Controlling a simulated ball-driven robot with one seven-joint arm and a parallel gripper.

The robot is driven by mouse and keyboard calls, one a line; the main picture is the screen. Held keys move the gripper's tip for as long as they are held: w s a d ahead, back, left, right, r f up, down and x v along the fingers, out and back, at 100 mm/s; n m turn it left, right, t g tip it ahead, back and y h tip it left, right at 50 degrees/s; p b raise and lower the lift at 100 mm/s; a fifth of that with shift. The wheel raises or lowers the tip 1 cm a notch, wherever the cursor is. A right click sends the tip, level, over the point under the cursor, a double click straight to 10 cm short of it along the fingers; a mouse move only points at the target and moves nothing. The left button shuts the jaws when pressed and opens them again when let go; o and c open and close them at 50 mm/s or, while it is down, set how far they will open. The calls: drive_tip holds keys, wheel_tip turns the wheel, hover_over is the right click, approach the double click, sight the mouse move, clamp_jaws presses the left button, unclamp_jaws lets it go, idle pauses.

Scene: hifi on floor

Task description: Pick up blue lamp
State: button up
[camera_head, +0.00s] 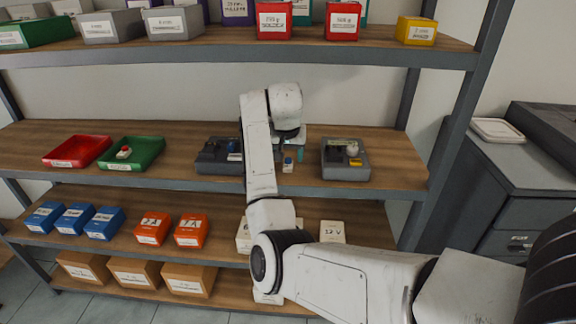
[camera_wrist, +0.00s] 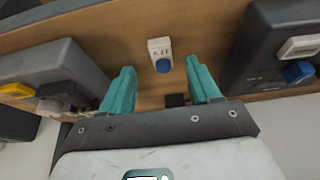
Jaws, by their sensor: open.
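The blue lamp is a small blue round cap on a white labelled block (camera_wrist: 160,50), on the wooden middle shelf. In the head view the blue lamp (camera_head: 288,162) stands between two dark grey boxes, close to my gripper. My gripper (camera_wrist: 160,67) has two teal fingers spread apart, with nothing between them. In the wrist view the lamp lies just beyond the fingertips, roughly centred between them. In the head view only part of a teal finger (camera_head: 301,155) shows, beside the lamp; my arm hides the rest.
A grey box (camera_head: 346,172) with a yellow part stands right of the lamp. Another grey box (camera_head: 212,162) with a blue part stands left, partly behind my arm. Red (camera_head: 77,152) and green (camera_head: 131,154) trays are farther left. The upper shelf (camera_head: 240,52) overhangs.

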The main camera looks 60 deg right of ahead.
sight(288, 165)
drive_tip(key=shift+x, duration=2.25)
drive_tip(key=shift+a, duration=0.1)
drive_tip(key=c, duration=1.1)
drive_tip(key=shift+r, duration=0.5)
wheel_tip(288, 165, up, 2)
drive_tip(key=shift+w+r, duration=0.1)
drive_tip(key=shift+r, duration=0.1)
drive_tip(key=a+r, duration=0.3)
drive_tip(key=a, duration=0.1)
drive_tip(key=w+a+r, duration=0.1)
drive_tip(key=a+r, duration=0.2)
drive_tip(key=a, duration=0.2)
drive_tip(key=a+r, duration=0.3)
drive_tip(key=a, duration=0.2)
drive_tip(key=shift+w+r+b, duration=0.2)
drive_tip(key=shift+r+b, duration=0.1)
drive_tip(key=shift+b, duration=0.05)
